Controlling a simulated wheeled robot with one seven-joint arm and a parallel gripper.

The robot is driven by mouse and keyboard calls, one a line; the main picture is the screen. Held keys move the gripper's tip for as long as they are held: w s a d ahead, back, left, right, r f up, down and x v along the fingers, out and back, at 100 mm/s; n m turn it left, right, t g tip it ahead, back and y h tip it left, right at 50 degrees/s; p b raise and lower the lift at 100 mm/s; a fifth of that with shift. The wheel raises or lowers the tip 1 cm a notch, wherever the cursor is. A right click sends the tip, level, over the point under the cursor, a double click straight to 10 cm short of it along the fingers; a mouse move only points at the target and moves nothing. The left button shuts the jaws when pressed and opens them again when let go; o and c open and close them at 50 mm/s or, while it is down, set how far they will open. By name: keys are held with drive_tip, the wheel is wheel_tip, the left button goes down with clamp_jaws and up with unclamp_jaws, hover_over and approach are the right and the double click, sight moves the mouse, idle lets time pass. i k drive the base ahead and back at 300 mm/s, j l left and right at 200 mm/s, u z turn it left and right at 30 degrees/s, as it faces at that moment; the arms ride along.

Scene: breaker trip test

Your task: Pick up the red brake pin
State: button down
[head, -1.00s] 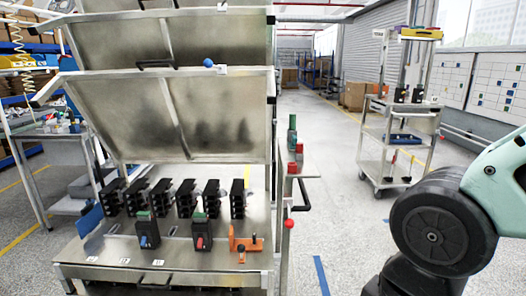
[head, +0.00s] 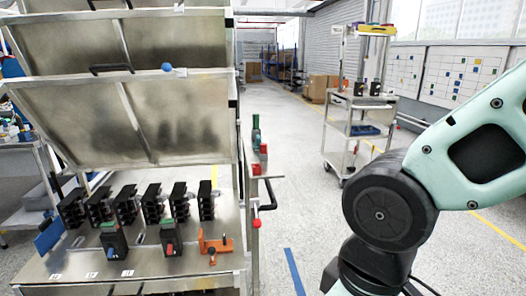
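A small red round knob (head: 256,223) sits on the right side of the metal test cart (head: 60,272), just below a black handle (head: 268,194). It looks like the red brake pin, but it is too small to be sure. Its shaft cannot be made out. Higher on the same side are red parts (head: 256,169) and a green part (head: 256,135). My arm stands at the right of the head view, apart from the cart. My gripper is out of view.
The cart carries a row of black breakers (head: 153,203), two larger breakers (head: 171,237) and an orange clamp (head: 215,244). Tilted metal panels (head: 130,118) rise above. A tool trolley (head: 346,130) stands behind right. Grey floor between cart and arm is clear, with a blue stripe (head: 294,272).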

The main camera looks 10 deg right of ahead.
sight(263, 146)
drive_tip(key=u, duration=0.75)
drive_tip(key=z, duration=0.65)
drive_tip(key=i+l+u, duration=0.15)
drive_tip(key=i, duration=0.3)
drive_tip(key=l, duration=0.1)
